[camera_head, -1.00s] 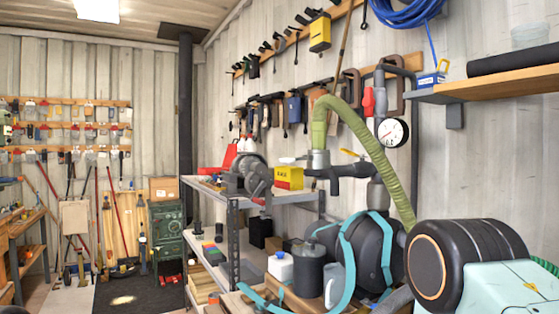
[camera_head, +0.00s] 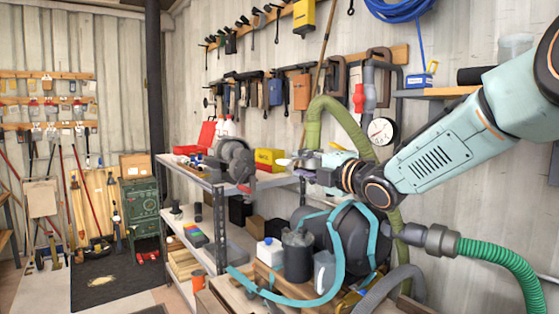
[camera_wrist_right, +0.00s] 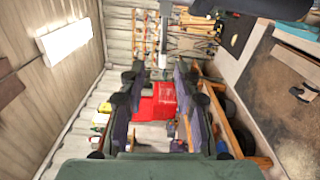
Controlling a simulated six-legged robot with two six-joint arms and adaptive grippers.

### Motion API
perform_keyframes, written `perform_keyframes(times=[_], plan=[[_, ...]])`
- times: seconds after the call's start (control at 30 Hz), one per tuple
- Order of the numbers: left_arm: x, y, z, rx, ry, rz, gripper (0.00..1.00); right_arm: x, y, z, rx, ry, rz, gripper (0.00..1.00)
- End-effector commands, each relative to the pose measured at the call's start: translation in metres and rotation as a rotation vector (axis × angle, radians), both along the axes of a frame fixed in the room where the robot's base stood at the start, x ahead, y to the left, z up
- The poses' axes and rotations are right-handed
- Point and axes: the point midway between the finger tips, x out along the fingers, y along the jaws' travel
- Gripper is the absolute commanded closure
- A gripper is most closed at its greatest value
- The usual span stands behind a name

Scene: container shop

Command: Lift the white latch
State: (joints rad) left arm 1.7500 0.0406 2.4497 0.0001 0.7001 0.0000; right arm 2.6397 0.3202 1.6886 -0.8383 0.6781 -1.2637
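A small white piece (camera_head: 284,162), which looks like the latch, shows in the head view just left of my right gripper's tips. My right gripper (camera_head: 308,172) points left in front of the pipework at the end of the shelf and hides much of it. In the right wrist view my right gripper (camera_wrist_right: 159,82) has its fingers spread apart, with nothing clearly held between them. I cannot make out the latch in that view, nor tell whether the fingers touch it. My left gripper is not in view.
A green hose (camera_head: 347,122) arches behind my right gripper, beside a round gauge (camera_head: 381,131). A grey machine (camera_head: 232,160) and a yellow box (camera_head: 268,159) stand on the metal shelf (camera_head: 205,178). A dark tank (camera_head: 352,240) stands below. A red case (camera_wrist_right: 157,100) shows beyond the fingers.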

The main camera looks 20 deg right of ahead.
Motion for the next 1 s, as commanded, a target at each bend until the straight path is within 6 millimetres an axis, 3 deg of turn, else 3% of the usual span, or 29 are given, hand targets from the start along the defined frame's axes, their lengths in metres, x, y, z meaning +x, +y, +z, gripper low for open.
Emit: perform_keyframes(times=[0.5,0.9,1.0], plan=[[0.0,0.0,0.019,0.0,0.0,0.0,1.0,0.062,0.024,-0.002,0.002,0.005,0.002,0.68],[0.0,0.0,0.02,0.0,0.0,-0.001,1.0,0.069,0.029,-0.003,0.005,0.005,0.002,0.68],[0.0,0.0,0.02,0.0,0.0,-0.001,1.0,0.068,0.029,-0.003,0.005,0.005,0.002,0.75]])
